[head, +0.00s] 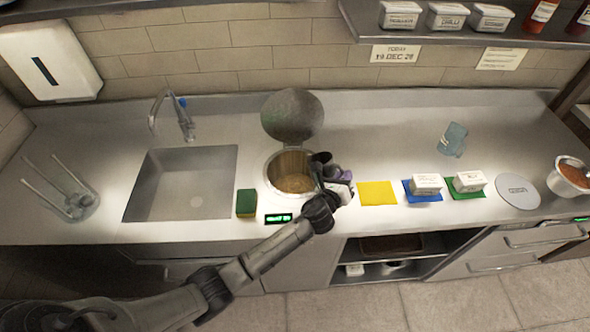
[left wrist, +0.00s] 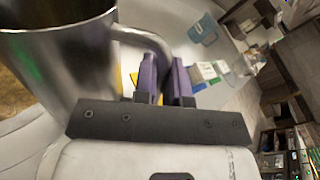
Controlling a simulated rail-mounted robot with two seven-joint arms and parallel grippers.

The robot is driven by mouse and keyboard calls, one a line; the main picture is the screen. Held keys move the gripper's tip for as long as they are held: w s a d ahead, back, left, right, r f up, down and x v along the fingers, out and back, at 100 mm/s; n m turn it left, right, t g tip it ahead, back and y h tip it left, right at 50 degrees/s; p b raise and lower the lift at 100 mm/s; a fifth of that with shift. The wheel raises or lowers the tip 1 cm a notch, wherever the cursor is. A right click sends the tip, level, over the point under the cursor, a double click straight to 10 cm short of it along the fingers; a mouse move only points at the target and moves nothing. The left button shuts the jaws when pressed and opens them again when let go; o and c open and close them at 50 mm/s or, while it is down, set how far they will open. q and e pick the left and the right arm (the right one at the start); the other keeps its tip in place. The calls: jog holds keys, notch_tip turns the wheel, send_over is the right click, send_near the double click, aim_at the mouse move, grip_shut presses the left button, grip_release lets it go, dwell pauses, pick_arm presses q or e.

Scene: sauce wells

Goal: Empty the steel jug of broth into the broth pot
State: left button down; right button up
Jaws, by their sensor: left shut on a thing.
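The broth pot (head: 292,183) is sunk in the steel counter, with brown broth inside and its round lid (head: 292,115) raised behind it. My left gripper (head: 343,177) is at the pot's right edge. It is shut on the handle of the steel jug (head: 319,160), which shows as a small dark shape over the pot's right side. In the left wrist view the jug (left wrist: 60,65) fills the upper left, and its handle runs to the purple fingers (left wrist: 166,80). The jug's inside is hidden, and its exact tilt is unclear. My right gripper is out of view.
A sink (head: 182,183) and a green-yellow sponge (head: 247,203) lie left of the pot. To its right are yellow (head: 377,193), blue and green mats, the latter two holding white tubs. A clear bluish container (head: 453,139) stands behind them. A shelf (head: 420,28) hangs above.

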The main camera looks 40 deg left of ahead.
aim_at(330, 162)
pick_arm(q)
jog(key=a+r+n+p, duration=0.1)
jog(key=a+r+p, duration=0.1)
jog(key=shift+a+r+n+p, duration=0.2)
jog(key=shift+r+n+p, duration=0.1)
jog(key=shift+r+n, duration=0.1)
jog(key=shift+w+a+n+h, duration=0.1)
jog(key=shift+a+n+h, duration=0.2)
jog(key=shift+a+n, duration=0.1)
jog(key=shift+a+r+n+p, duration=0.15)
jog(key=shift+a+n+p, duration=0.15)
jog(key=shift+n, duration=0.1)
jog(key=shift+a+r+n, duration=0.1)
jog(key=shift+a+n, duration=0.25)
jog(key=shift+n, duration=0.05)
jog(key=shift+a+n+g+h, duration=0.2)
jog(key=shift+n+g+h, duration=0.1)
jog(key=shift+a+f, duration=0.2)
jog(key=shift+a+f+n, duration=0.15)
jog(key=shift+f+n, duration=0.05)
jog(key=shift+n, duration=0.2)
jog(key=shift+a, duration=0.1)
